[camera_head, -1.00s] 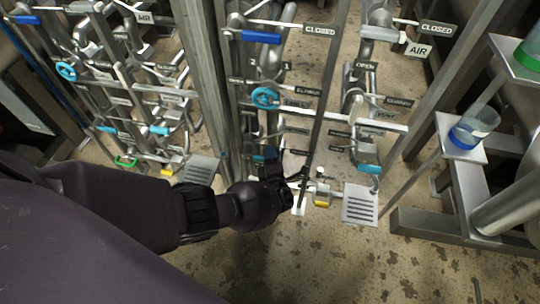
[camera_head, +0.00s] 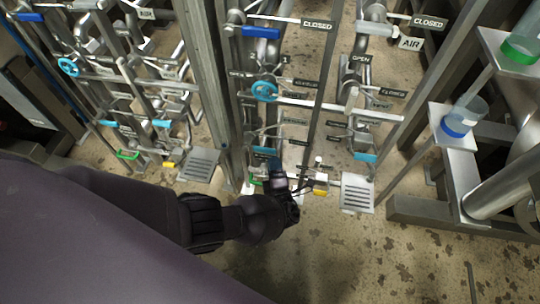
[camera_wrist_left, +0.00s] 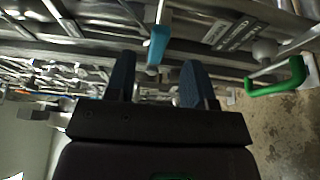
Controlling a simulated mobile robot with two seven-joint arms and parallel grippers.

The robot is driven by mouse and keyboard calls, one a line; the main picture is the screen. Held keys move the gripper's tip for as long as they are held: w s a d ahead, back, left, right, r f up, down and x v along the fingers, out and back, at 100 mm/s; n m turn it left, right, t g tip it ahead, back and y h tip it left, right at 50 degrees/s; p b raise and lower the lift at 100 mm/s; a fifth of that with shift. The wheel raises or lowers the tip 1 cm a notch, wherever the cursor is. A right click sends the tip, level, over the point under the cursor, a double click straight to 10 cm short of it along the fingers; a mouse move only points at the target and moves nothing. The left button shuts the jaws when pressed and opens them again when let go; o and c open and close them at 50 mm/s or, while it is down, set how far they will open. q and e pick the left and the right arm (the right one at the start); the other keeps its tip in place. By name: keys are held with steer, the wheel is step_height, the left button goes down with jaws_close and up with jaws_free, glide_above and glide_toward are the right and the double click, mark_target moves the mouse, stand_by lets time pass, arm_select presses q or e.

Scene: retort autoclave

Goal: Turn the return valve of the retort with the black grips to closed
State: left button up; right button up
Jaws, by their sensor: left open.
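My left gripper (camera_head: 278,172) is low at the middle pipe rack, beside a light-blue valve grip (camera_head: 264,150) and a green handle (camera_head: 256,183). In the left wrist view, its two blue fingers (camera_wrist_left: 160,82) are apart with nothing between them. The light-blue grip (camera_wrist_left: 158,45) lies ahead of the gap, and the green handle (camera_wrist_left: 280,80) is to the right. A label plate (camera_wrist_left: 232,32) is too small to read surely. I cannot pick out black grips or tell which valve is the return valve. My right gripper is not in view.
A yellow-gripped valve (camera_head: 320,190) and a slotted plate (camera_head: 357,193) are right of the gripper. A steel post (camera_head: 208,80) stands left of the rack. Another pipe rack (camera_head: 120,90) is farther left. Stained open floor (camera_head: 340,255) lies in front.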

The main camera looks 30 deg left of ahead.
arm_select(q)
steer(key=shift+v, duration=1.2)
steer(key=shift+f, duration=0.1)
